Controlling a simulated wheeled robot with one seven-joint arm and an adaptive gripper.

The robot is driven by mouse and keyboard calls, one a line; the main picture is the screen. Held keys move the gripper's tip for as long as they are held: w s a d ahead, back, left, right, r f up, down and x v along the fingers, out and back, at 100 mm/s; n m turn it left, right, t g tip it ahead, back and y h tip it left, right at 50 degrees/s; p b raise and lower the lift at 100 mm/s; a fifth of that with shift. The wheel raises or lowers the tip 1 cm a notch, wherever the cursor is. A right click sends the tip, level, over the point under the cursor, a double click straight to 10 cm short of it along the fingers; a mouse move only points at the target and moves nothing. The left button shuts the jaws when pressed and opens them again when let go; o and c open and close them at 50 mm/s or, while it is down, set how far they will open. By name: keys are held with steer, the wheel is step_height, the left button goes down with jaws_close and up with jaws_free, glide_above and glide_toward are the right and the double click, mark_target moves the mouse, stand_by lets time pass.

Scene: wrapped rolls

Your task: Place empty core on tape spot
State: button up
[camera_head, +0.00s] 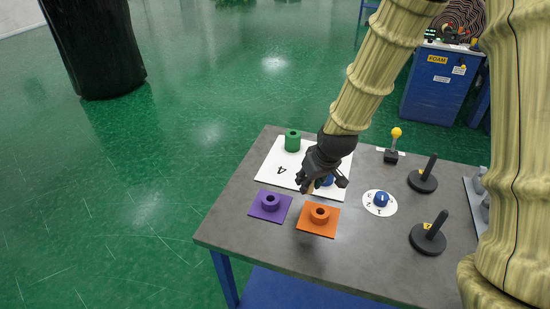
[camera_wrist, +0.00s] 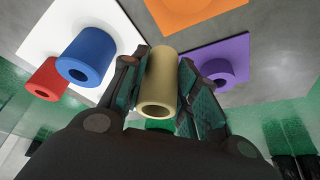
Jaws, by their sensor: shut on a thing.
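My gripper (camera_head: 318,183) is above the table, over the front right part of the white board (camera_head: 275,174). In the wrist view its fingers (camera_wrist: 164,58) are shut on a tan hollow core (camera_wrist: 160,72), one finger on each side. Only a small tan bit of the core (camera_head: 310,188) shows in the head view. A green roll (camera_head: 292,140) stands on the board's far end. A blue roll (camera_wrist: 88,52) and a red roll (camera_wrist: 48,78) show at the board in the wrist view. I cannot tell which place is the tape spot.
A blue knob (camera_head: 381,199), a yellow-topped lever (camera_head: 396,134) and two black posts (camera_head: 430,168) (camera_head: 436,225) stand to the right. The table's front left is clear.

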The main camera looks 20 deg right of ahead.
steer(key=w+a+p, duration=0.1)
steer(key=w, duration=0.4)
steer(key=w+a+p, duration=0.1)
steer(key=w+p, duration=0.1)
steer(key=w, duration=0.3)
steer(key=w+a+f+p, duration=0.1)
steer(key=w, duration=0.4)
steer(key=shift+w+a+p, duration=0.2)
steer(key=shift+a+p, duration=0.05)
steer(key=shift+p, duration=0.1)
steer(key=shift+s+f+p, duration=0.1)
steer(key=shift+f+p, duration=0.3)
steer(key=shift+f, duration=0.2)
steer(key=shift+f+p, duration=0.45)
steer(key=shift+f, duration=0.75)
steer(key=shift+f, duration=0.2)
steer(key=o, duration=1)
steer(key=shift+r, duration=0.1)
steer(key=shift+r, duration=0.1)
steer(key=b+v, duration=0.3)
steer(key=v, duration=0.9)
